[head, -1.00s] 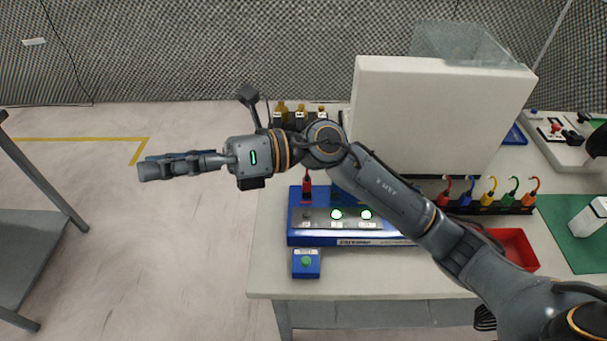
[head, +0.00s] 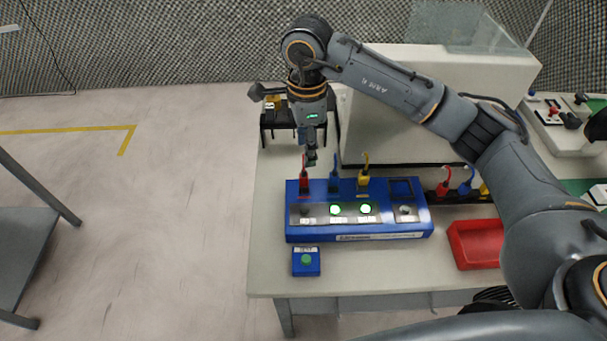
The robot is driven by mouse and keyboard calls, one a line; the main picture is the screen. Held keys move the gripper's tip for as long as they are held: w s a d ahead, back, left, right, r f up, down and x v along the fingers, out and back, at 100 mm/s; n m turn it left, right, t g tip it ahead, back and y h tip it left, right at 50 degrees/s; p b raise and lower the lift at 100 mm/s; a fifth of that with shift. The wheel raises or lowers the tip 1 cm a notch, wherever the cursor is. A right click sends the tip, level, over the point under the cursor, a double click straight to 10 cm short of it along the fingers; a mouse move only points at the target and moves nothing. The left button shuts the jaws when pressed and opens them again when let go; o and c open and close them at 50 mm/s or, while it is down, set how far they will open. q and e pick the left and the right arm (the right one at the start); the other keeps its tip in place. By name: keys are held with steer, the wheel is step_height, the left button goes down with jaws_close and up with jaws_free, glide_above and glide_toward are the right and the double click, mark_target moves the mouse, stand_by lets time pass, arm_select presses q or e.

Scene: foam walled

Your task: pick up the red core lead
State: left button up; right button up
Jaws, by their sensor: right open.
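A red core lead (head: 304,183) stands in the left end of the blue test box (head: 360,237). Another red lead (head: 443,188) stands in the dark rack at the right. My right gripper (head: 311,160) points down just above and slightly right of the red lead in the box. It is open and seen nearly edge-on, so the gap between its fingers is hard to make out. Whether it touches the lead cannot be told. My left gripper is out of view.
Blue (head: 334,182) and yellow (head: 363,180) leads stand close by in the same box, which has two lit green lamps. A small blue button box (head: 306,262) sits in front. A red tray (head: 474,244) is to the right. A large white panel (head: 400,130) rises behind.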

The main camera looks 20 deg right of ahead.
mark_target(304, 169)
step_height(304, 169, down, 3)
steer(key=shift+f+p, duration=0.2)
steer(key=shift+p, duration=0.25)
steer(key=f, duration=0.1)
steer(key=f+p, duration=0.1)
steer(key=f, duration=0.1)
steer(key=f+p, duration=0.1)
steer(key=shift+w+a+f, duration=0.2)
steer(key=shift+w, duration=0.1)
steer(key=shift+f, duration=0.25)
jaws_close()
